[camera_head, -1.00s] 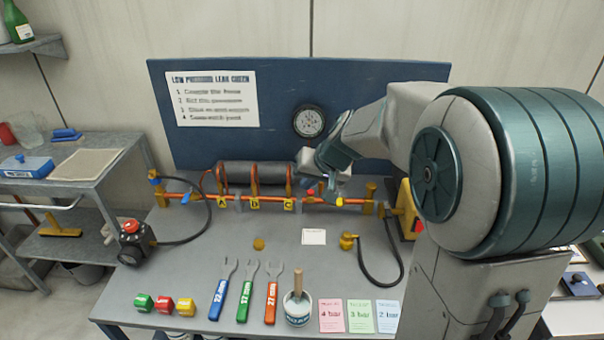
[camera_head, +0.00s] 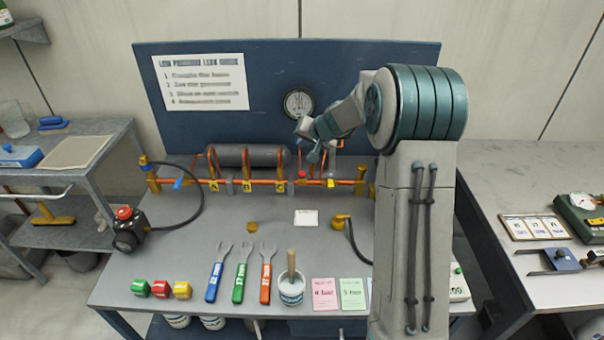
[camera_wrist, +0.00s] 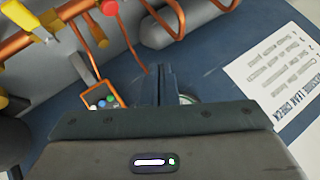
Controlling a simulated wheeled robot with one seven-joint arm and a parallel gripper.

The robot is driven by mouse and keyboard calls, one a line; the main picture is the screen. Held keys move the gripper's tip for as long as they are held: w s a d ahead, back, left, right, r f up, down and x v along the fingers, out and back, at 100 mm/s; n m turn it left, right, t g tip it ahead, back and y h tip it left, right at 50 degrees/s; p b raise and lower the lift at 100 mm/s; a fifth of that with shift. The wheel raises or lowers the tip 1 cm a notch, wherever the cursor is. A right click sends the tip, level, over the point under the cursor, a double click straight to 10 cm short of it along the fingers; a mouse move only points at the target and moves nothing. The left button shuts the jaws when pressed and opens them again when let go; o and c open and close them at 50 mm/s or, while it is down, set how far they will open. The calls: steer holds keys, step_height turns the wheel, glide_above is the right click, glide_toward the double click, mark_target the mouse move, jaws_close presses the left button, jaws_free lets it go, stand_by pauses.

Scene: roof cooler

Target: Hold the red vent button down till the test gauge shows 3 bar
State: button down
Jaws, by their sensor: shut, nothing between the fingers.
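A small red button (camera_head: 302,174) sits on the orange pipe run at the right of the bench. A red round piece (camera_wrist: 109,7), likely the same button, is at the top of the wrist view. The round test gauge (camera_head: 299,102) is on the blue board; its reading is too small to tell. In the wrist view my fingers hide most of a round rim that looks like the gauge (camera_wrist: 187,98). My gripper (camera_wrist: 168,70) is shut and empty, apart from the red piece. In the head view it is small, above the pipes and below the gauge.
A black regulator with a red knob (camera_head: 123,212) stands at the left. Coloured wrenches (camera_head: 241,273), a brush pot (camera_head: 291,288) and cards (camera_head: 325,294) line the bench front. Copper pipes (camera_wrist: 93,35) and a yellow-handled lever (camera_wrist: 25,18) lie near my gripper.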

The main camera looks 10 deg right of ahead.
steer(key=b, duration=0.6)
glide_above(304, 179)
step_height(304, 179, down, 8)
steer(key=shift+r, duration=0.2)
steer(key=shift+f+b, duration=0.65)
steer(key=shift+b, duration=0.05)
steer(key=shift+f, duration=0.15)
stand_by(1.0)
steer(key=shift+f+b, duration=0.25)
steer(key=shift+b, duration=0.45)
steer(key=shift+f+b, duration=0.55)
steer(key=shift+b, duration=0.15)
stand_by(3.5)
